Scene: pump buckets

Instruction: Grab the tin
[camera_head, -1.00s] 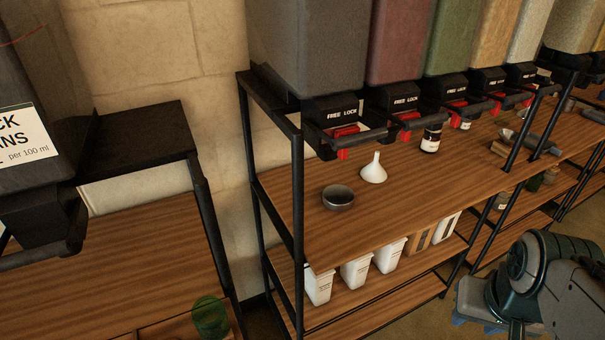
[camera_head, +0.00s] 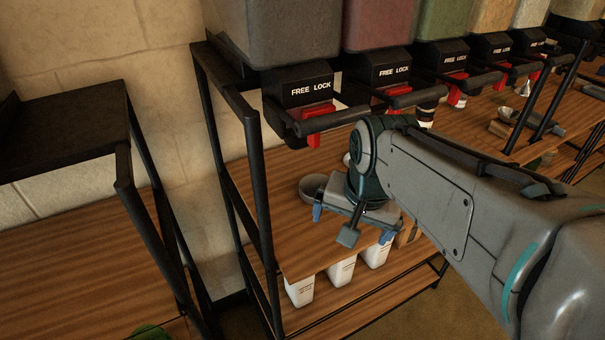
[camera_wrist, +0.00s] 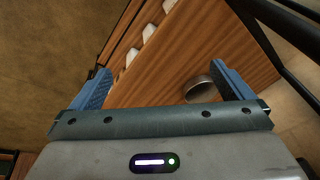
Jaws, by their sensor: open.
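The tin (camera_head: 312,187) is a low, round, grey metal tin standing on the upper wooden shelf. In the head view my gripper hides its right part. My gripper (camera_head: 352,225) is open and empty at the front of that shelf, with its blue fingers pointing down. In the wrist view the tin (camera_wrist: 198,90) shows in the gap between the open fingers of my gripper (camera_wrist: 164,76), closer to the right finger. I cannot tell how high the fingers are above the shelf.
The shelf (camera_head: 285,238) has a black metal post (camera_head: 262,190) at its left end. Dispensers with red levers (camera_head: 318,112) hang low above it. White containers (camera_head: 300,290) stand on the shelf below. A dark bottle stands farther back, partly hidden.

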